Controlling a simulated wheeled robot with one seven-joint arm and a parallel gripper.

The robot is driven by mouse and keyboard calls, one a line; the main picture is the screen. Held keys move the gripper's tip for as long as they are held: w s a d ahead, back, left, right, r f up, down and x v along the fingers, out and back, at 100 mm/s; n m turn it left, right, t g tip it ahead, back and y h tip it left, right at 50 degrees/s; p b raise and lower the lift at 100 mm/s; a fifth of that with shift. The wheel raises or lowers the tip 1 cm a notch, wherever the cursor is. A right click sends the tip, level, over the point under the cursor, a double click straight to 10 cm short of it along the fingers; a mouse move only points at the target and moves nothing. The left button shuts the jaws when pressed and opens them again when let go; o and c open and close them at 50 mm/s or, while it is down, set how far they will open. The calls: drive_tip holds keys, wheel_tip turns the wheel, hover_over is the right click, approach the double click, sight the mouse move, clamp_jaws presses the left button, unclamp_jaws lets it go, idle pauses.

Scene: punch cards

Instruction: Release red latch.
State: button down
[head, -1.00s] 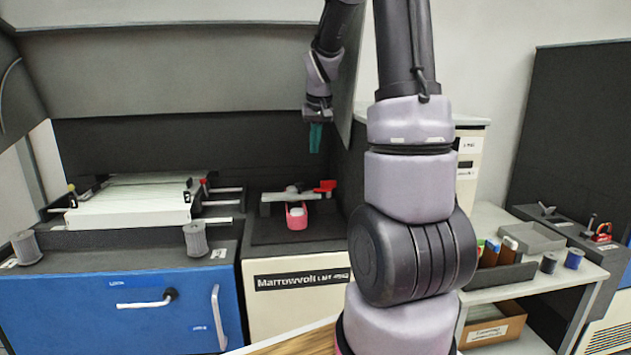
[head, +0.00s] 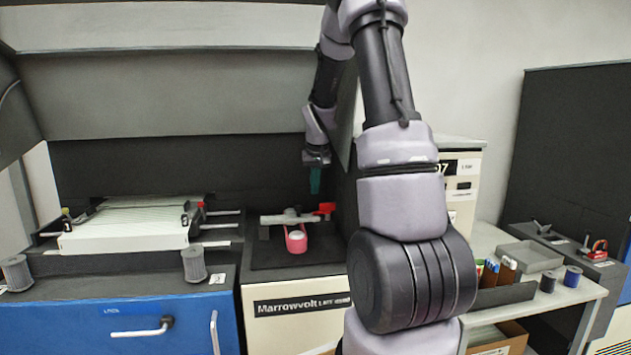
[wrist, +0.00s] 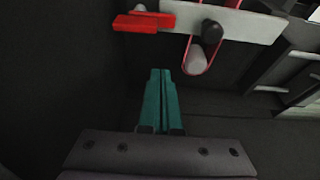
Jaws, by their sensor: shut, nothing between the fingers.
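The red latch (head: 326,208) sits at the right end of a pale flat bar (head: 285,218) on the dark top of the Marrowvolt cabinet. In the wrist view the red latch (wrist: 144,21) is at the upper left, on the left end of the pale bar (wrist: 240,22). My gripper (head: 315,181) hangs above the latch, a little to its left in the head view. In the wrist view its green fingers (wrist: 160,88) are together and empty, pointing toward the bar, apart from the latch.
A pink-red loop (head: 296,240) with a whitish piece in it sits below the bar; a dark round knob (wrist: 212,32) is on the bar. A white card tray (head: 125,228) stands left. A dark wall rises right behind the latch. Another red-handled device (head: 594,250) sits far right.

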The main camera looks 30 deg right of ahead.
sight(324, 211)
drive_tip(key=x, duration=0.5)
drive_tip(key=shift+s+f, duration=0.1)
drive_tip(key=shift+s, duration=0.1)
drive_tip(key=s, duration=0.2)
drive_tip(key=shift+s+a+r, duration=0.2)
drive_tip(key=shift+s+a, duration=0.05)
drive_tip(key=shift+a, duration=0.1)
drive_tip(key=shift+s+a+f, duration=0.1)
drive_tip(key=shift+s, duration=0.35)
